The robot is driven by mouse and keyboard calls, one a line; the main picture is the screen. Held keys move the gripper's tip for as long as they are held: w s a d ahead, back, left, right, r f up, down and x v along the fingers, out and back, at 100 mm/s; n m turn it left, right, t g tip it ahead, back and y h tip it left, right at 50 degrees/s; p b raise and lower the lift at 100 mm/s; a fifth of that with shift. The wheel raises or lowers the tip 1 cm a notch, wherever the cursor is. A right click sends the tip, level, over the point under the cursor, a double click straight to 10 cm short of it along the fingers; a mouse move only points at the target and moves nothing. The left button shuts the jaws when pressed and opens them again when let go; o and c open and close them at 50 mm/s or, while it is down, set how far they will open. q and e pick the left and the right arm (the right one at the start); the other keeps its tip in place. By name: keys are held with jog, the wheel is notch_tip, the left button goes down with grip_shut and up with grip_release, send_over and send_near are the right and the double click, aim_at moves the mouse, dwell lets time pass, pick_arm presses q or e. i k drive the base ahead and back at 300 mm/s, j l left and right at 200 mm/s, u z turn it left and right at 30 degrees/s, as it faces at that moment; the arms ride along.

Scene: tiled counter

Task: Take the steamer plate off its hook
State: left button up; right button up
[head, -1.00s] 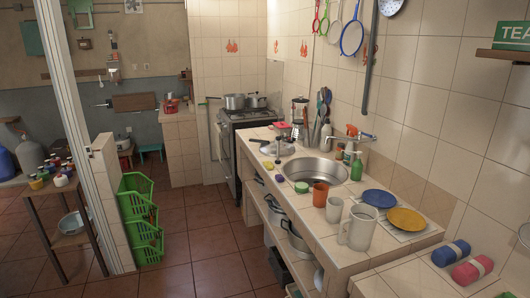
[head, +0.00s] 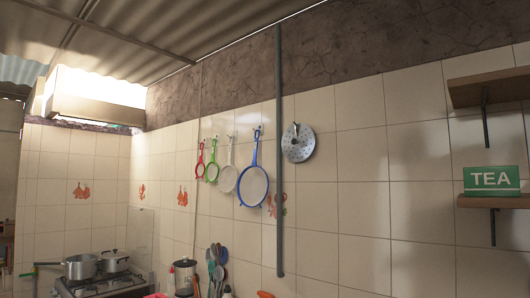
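The steamer plate (head: 298,149) is a round grey metal disc with small holes. It hangs flat against the tiled wall in the head view, right of the dark vertical pipe, with its hook showing near its top. Neither of my grippers is in view, and nothing touches the plate.
A dark vertical pipe (head: 280,160) runs down the wall just left of the plate. A blue strainer (head: 253,185) and smaller strainers hang further left. A green TEA box (head: 491,180) stands on a shelf at right. Utensils (head: 217,265) and a stove (head: 100,284) show below.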

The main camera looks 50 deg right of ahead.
aim_at(297, 147)
jog(key=i+z, duration=0.25)
jog(key=i, duration=0.2)
jog(key=i+j+z, duration=0.25)
jog(key=i, duration=0.2)
jog(key=i+j+z, duration=0.25)
jog(key=i, duration=0.15)
jog(key=i+j+z, duration=0.3)
jog(key=z, duration=0.15)
jog(key=i+j+z, duration=0.5)
jog(key=k+l, duration=0.05)
